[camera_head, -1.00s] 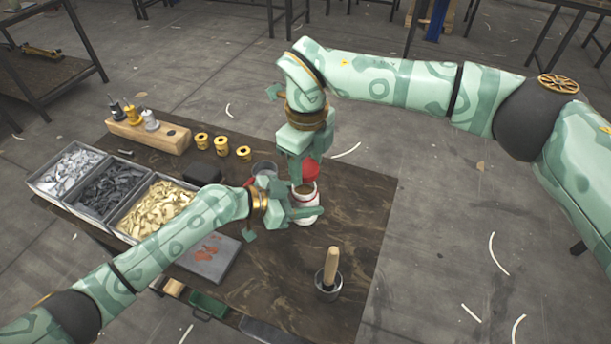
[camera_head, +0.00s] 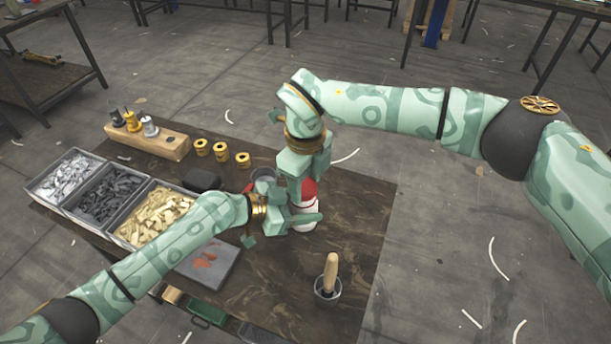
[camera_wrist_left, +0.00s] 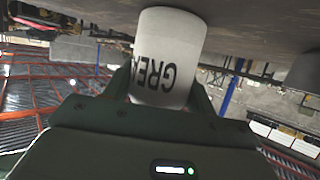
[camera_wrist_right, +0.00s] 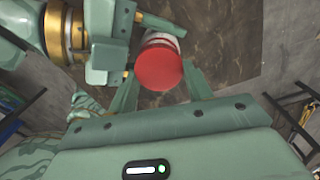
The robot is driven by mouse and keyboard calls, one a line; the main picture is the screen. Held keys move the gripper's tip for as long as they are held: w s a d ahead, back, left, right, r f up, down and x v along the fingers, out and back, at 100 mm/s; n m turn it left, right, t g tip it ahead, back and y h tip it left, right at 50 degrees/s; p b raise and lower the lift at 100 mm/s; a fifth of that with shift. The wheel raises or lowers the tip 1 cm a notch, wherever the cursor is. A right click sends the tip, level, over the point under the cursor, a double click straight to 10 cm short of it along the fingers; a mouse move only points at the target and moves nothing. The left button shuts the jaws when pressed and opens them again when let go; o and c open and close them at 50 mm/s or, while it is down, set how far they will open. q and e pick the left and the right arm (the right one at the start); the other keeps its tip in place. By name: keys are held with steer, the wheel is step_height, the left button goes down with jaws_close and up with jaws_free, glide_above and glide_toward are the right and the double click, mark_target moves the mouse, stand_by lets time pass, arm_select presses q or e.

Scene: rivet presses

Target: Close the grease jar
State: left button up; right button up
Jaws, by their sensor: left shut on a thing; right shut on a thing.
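The white grease jar (camera_head: 308,209) stands upright on the dark bench. My left gripper (camera_head: 297,219) is shut around its side. In the left wrist view the jar (camera_wrist_left: 168,60) shows upside down between the fingers, with part of its black lettering. My right gripper (camera_head: 306,184) points down above the jar, shut on the red lid (camera_head: 310,188). In the right wrist view the lid (camera_wrist_right: 158,69) lies between the fingers, over the white jar. The lid is at the jar's mouth, but the fingers hide the rim, so I cannot tell whether it is fully seated.
A grey cup (camera_head: 264,174) stands just behind the left gripper. Trays of metal parts (camera_head: 105,198) and a wooden block with bottles (camera_head: 148,141) are at left. A pot with a wooden-handled tool (camera_head: 328,286) stands in front. The bench's right side is clear.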

steer(key=shift+f, duration=0.25)
steer(key=shift+f, duration=0.5)
stand_by(0.4)
arm_select(q)
jaws_close()
arm_select(e)
steer(key=o, duration=0.9)
steer(key=shift+o, duration=0.2)
steer(key=shift+r, duration=2.25)
steer(key=shift+c, duration=0.3)
